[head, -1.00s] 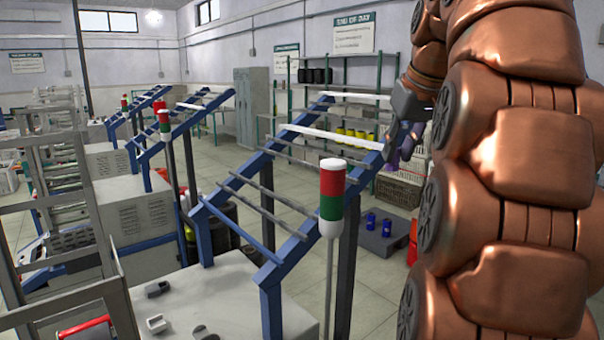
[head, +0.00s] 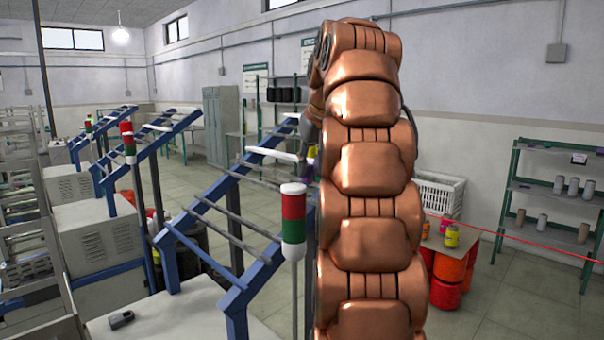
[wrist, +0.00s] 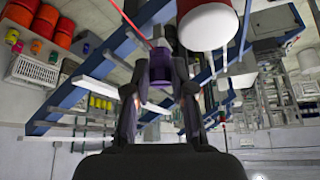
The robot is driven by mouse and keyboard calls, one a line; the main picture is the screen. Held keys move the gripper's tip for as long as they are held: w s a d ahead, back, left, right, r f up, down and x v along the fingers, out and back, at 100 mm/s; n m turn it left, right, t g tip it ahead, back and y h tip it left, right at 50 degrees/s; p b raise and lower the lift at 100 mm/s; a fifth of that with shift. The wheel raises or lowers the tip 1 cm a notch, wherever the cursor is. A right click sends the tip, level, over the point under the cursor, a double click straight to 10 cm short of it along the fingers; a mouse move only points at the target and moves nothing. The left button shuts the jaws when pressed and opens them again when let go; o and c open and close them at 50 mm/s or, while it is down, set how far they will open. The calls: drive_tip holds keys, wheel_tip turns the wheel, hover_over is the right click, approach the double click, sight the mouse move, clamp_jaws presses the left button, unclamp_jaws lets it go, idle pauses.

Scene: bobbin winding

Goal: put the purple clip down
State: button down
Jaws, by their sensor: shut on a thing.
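My gripper (wrist: 160,92) shows in the wrist view, with its two fingers on either side of the purple clip (wrist: 158,78). It is shut on the clip, which is held clear of any surface that I can make out. The clip looks dark with a purple band, and its lower part is partly hidden between the fingers. In the head view my copper arm hides most of the gripper.
A blue slanted rack (head: 250,285) with grey bars stands left of my arm. A red, green and white signal lamp (head: 293,222) stands close in front of it. On the right are red drums (head: 447,290), a white crate (head: 440,193) and a green shelf (head: 545,190). Floor between is open.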

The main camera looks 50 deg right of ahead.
drive_tip(key=shift+w+d+f+p, duration=0.1)
drive_tip(key=shift+w+d+p, duration=0.25)
drive_tip(key=shift+w, duration=0.45)
drive_tip(key=shift+w+d+f+p, duration=0.1)
drive_tip(key=shift+w+d+p, duration=0.1)
drive_tip(key=shift+w+d, duration=0.45)
drive_tip(key=shift+w+d+p, duration=0.25)
drive_tip(key=shift+w+p, duration=0.05)
drive_tip(key=shift+w, duration=0.65)
drive_tip(key=shift+f, duration=0.1)
drive_tip(key=shift+f, duration=0.15)
drive_tip(key=shift+s+a+f+p, duration=0.1)
drive_tip(key=shift+f+p, duration=0.3)
drive_tip(key=shift+f, duration=1.15)
drive_tip(key=shift+f, duration=0.2)
drive_tip(key=c, duration=1)
unclamp_jaws()
drive_tip(key=shift+r, duration=0.1)
